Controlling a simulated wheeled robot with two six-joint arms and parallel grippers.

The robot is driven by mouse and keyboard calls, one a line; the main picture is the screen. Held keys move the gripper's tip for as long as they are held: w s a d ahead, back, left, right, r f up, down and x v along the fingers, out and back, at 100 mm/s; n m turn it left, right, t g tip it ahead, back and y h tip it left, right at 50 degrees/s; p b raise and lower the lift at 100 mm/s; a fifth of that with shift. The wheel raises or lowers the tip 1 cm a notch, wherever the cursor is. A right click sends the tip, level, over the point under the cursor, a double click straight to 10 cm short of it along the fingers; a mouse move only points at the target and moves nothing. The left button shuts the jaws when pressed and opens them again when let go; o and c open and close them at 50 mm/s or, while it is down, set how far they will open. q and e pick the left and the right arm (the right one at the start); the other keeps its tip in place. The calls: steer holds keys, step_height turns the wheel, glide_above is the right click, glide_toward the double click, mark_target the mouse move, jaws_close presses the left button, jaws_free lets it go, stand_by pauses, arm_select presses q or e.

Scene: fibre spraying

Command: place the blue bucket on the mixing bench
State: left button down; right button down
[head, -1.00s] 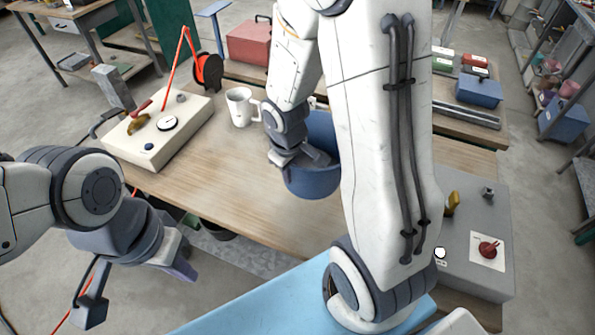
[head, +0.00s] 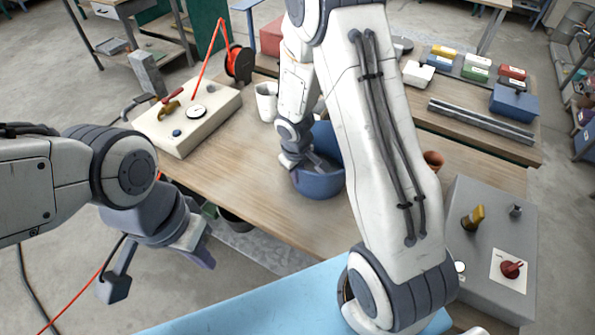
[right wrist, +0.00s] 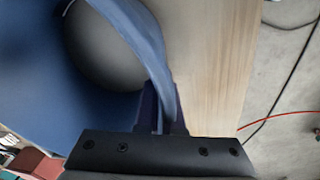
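The blue bucket (head: 322,183) is over the wooden bench (head: 240,165), near its front edge in the head view. My right arm hides part of it. I cannot tell whether its base touches the bench top. My right gripper (head: 300,163) is at the bucket's left rim. In the right wrist view, the fingers (right wrist: 165,115) are closed around the curved wall of the bucket (right wrist: 140,35), and its dark inside shows. My left gripper (head: 158,272) is open and empty, in front of the bench at the lower left.
A grey box (head: 495,235) with a red knob is at the right. A blue surface (head: 270,305) lies in front.

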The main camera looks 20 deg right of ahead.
steer(key=shift+f, duration=0.1)
steer(key=c, duration=1)
jaws_free()
steer(key=shift+c, duration=0.2)
